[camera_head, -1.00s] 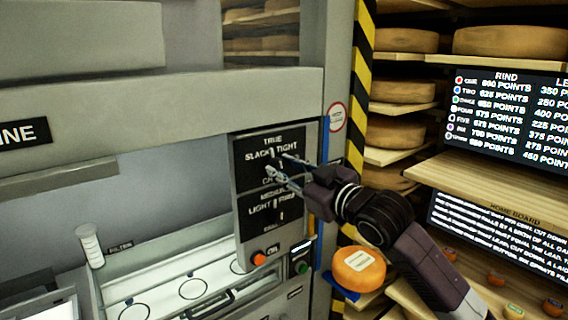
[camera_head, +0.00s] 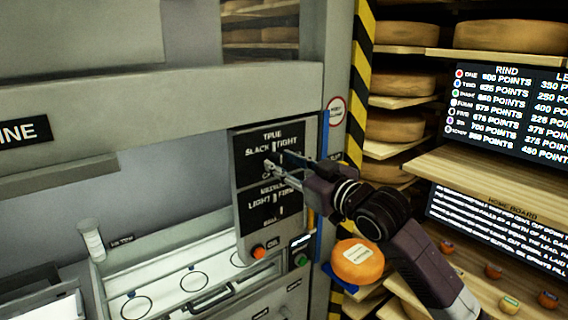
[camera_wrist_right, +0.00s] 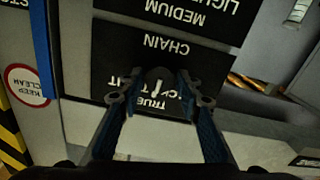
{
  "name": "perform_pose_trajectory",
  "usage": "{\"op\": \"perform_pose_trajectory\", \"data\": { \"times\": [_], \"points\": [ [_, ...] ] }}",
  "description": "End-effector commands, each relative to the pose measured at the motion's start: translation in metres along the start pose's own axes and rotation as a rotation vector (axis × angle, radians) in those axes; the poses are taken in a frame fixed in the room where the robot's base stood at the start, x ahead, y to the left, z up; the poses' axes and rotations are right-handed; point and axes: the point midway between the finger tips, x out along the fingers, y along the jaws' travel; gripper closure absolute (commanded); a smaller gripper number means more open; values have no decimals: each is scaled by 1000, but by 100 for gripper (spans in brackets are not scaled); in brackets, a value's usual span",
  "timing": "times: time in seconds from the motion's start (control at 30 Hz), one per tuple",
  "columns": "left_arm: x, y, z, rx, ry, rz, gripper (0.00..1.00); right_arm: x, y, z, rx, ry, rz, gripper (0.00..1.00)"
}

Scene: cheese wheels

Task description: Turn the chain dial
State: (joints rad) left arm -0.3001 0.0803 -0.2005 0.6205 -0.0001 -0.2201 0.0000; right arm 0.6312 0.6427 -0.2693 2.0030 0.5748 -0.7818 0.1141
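The chain dial is a small dark knob with a white pointer line (camera_wrist_right: 158,82) on a black panel (camera_head: 246,172) marked CHAIN, TRUE, SLACK and TIGHT. My right gripper (camera_head: 279,160) is at this panel, its fingers reaching in from the right and hiding most of the dial in the head view. In the right wrist view the gripper's fingers (camera_wrist_right: 160,88) stand apart, one on each side of the dial. I cannot tell whether they touch it. My left gripper is not in view.
Just below is a second black panel (camera_head: 262,212) with its own dial. An orange button (camera_head: 258,252) and a green button (camera_head: 301,261) lie lower. An orange cheese wheel (camera_head: 358,262) sits under my right forearm. Shelves of cheese stand at the right.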

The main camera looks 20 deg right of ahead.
Motion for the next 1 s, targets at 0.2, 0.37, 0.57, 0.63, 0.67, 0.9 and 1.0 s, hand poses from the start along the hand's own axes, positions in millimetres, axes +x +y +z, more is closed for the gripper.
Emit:
{"op": "perform_pose_trajectory", "data": {
  "times": [0.2, 0.37, 0.57, 0.63, 0.67, 0.9, 1.0],
  "points": [
    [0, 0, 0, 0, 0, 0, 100, 0, 0, 0, -1, 0, 0, 57],
    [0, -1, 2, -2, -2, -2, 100, -1, 0, 0, -1, 1, 1, 57],
    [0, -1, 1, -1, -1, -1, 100, -23, 1, 1, -2, -2, 1, 57],
    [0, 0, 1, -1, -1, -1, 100, -37, 0, 2, -5, -3, 1, 57],
    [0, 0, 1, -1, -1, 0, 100, -44, 1, 2, -4, -2, 3, 57],
    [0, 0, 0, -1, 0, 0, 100, -92, 0, 2, -4, -4, 0, 57],
    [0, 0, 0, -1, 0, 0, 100, -104, 1, 2, -1, -3, 2, 57]
  ]
}}
